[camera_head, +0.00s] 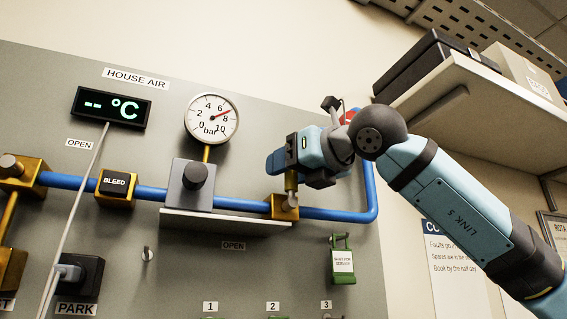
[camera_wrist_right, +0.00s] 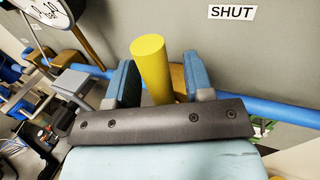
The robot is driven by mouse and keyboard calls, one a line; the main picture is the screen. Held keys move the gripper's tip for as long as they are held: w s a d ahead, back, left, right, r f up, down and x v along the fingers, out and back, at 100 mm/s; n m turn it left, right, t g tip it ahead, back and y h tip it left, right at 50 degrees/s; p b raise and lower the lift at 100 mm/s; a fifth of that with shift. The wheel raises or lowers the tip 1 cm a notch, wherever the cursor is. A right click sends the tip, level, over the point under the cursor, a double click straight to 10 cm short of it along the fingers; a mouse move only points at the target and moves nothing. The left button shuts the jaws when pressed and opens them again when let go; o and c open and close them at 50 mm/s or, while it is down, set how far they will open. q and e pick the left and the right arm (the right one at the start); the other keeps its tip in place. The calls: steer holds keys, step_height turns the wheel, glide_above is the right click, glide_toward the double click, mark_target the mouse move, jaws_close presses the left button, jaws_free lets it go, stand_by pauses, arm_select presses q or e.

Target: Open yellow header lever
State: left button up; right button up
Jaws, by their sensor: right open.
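The yellow header lever shows in the wrist view as a thick yellow cylinder (camera_wrist_right: 150,65) standing between the two blue fingers of my right gripper (camera_wrist_right: 160,78). The fingers are open, one on each side, with a visible gap at the right; contact on the left is unclear. In the head view my right gripper (camera_head: 280,160) is at the brass valve (camera_head: 284,207) on the blue pipe, and only the lower part of the lever (camera_head: 291,181) shows below it. A SHUT label (camera_wrist_right: 232,12) is beyond the lever in the wrist view. My left gripper is not in view.
A pressure gauge (camera_head: 211,118) and a grey regulator (camera_head: 190,186) on a small ledge (camera_head: 225,223) stand left of the valve. The pipe (camera_head: 368,190) bends upward at the right. A loaded shelf (camera_head: 470,95) is above my right arm.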

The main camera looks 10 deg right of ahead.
steer(key=shift+w+a, duration=0.35)
steer(key=shift+w, duration=0.15)
jaws_close()
